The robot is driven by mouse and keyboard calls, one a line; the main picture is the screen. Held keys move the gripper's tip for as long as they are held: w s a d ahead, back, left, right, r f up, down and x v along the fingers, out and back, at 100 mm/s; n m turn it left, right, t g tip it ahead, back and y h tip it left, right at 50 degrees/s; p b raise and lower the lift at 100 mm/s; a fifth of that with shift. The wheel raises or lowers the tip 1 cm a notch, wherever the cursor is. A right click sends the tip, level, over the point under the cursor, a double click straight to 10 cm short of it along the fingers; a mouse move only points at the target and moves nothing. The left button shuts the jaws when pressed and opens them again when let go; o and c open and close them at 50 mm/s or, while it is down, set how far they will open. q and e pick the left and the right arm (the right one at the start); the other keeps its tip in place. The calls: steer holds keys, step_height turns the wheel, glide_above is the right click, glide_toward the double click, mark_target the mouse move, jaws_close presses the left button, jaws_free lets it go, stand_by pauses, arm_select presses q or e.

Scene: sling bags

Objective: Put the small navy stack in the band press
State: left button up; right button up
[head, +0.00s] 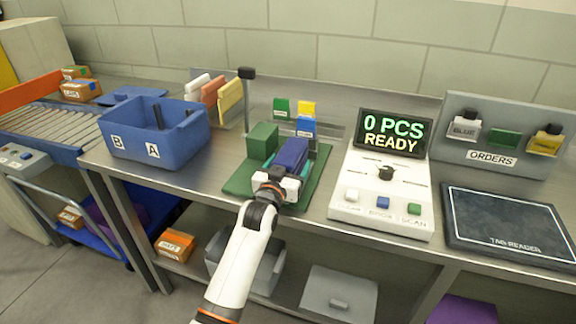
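A navy stack (291,154) shows at the middle of the table, over a dark green base plate (239,183). A green block (262,137) stands on the plate to its left, with teal parts low beside the stack. I take this green fixture to be the band press. My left gripper (281,174) is at the near end of the navy stack, low over the plate. My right gripper is not in view.
A blue bin (160,152) marked A and B holds dark items at left. A console (382,216) reading "0 PCS READY" stands right of the plate. A dark tag reader (508,224) and an orders rack (505,120) are further right. Small coloured cards (281,107) stand behind.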

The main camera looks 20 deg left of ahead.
arm_select(q)
steer(key=shift+s+r, duration=0.1)
steer(key=s, duration=1.2)
steer(key=shift+a, duration=0.2)
stand_by(1.1)
